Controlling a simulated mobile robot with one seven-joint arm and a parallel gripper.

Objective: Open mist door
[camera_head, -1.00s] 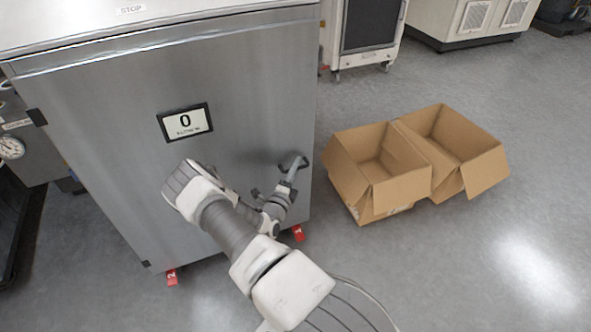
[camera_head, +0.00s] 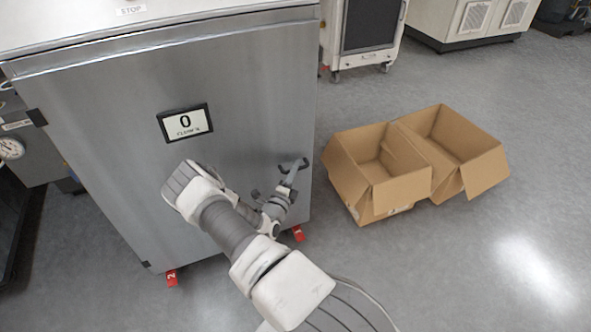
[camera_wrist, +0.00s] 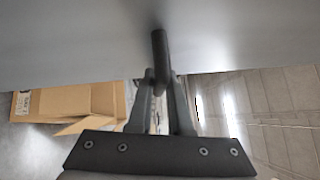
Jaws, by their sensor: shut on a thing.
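The mist door is the large grey metal front panel (camera_head: 110,130) of the washer, with a small display (camera_head: 185,122) reading 0. The panel looks closed flat against the cabinet. A dark handle (camera_head: 293,166) sticks out near its right edge. My gripper (camera_head: 283,184) is at this handle, with my arm reaching across the panel's lower part. In the wrist view, the two fingers of my gripper (camera_wrist: 160,88) are closed around the end of the dark bar handle (camera_wrist: 159,55). The grey door surface (camera_wrist: 70,40) fills the top of that view.
Two joined open cardboard boxes (camera_head: 372,205) stand on the floor right of the washer; cardboard also shows in the wrist view (camera_wrist: 85,102). A white wheeled unit (camera_head: 362,60) stands behind. A gauge (camera_head: 10,148) is at the far left. Floor at lower right is clear.

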